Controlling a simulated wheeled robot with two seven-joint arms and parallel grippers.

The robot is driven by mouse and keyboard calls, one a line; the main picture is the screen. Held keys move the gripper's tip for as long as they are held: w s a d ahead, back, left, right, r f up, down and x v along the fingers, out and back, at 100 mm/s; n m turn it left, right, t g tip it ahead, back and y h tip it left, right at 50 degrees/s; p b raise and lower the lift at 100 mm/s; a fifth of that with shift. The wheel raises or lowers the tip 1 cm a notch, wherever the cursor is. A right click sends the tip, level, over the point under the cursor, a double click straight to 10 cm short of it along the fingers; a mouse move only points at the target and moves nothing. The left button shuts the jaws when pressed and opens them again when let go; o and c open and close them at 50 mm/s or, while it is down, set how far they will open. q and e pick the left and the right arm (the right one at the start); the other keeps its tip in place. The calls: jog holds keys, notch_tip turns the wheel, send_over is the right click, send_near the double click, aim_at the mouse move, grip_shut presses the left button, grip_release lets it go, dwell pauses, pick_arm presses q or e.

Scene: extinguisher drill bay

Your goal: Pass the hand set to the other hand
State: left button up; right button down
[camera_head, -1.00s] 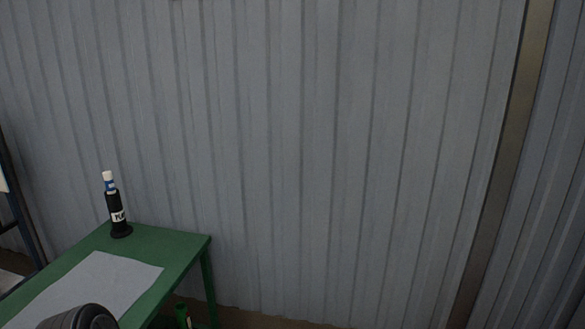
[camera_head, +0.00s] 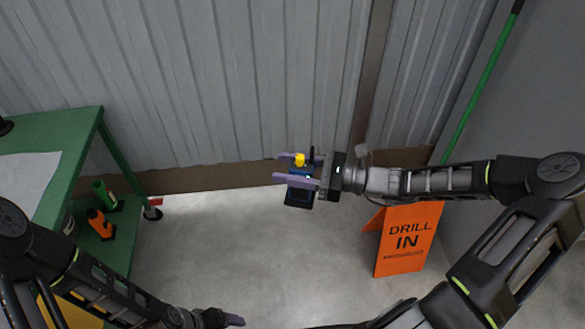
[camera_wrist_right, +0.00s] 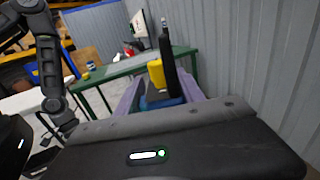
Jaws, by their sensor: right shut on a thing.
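The hand set (camera_head: 299,193) is dark blue and black with a yellow part on top. My right gripper (camera_head: 281,167) is shut on it, with a purple finger on either side, in mid-air over the floor. In the right wrist view the hand set's yellow part (camera_wrist_right: 156,74) and black antenna stand up between the purple fingers. The fingers hide part of its blue body.
A green table (camera_head: 78,133) with a grey mat stands at the left. Its lower shelf holds a green item (camera_head: 104,194) and an orange item (camera_head: 99,223). An orange drill sign (camera_head: 408,240) stands right of the hand set. The corrugated wall is behind; the middle floor is clear.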

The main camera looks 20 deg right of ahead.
jog(key=w+a+r+n+g+y, duration=0.1)
jog(key=w+a+r+g, duration=0.1)
jog(key=r, duration=0.6)
jog(key=w+a+r+n+g, duration=0.2)
jog(key=w+a+r+g, duration=0.1)
jog(key=a+r, duration=0.4)
jog(key=w+a+r+n+g+y, duration=0.1)
jog(key=w+a+r, duration=0.3)
jog(key=r, duration=0.6)
jog(key=shift+a+n+g+y, duration=0.3)
jog(key=shift+a+n+g, duration=0.2)
jog(key=shift+a+g, duration=0.25)
pick_arm(q)
jog(key=shift+d, duration=0.1)
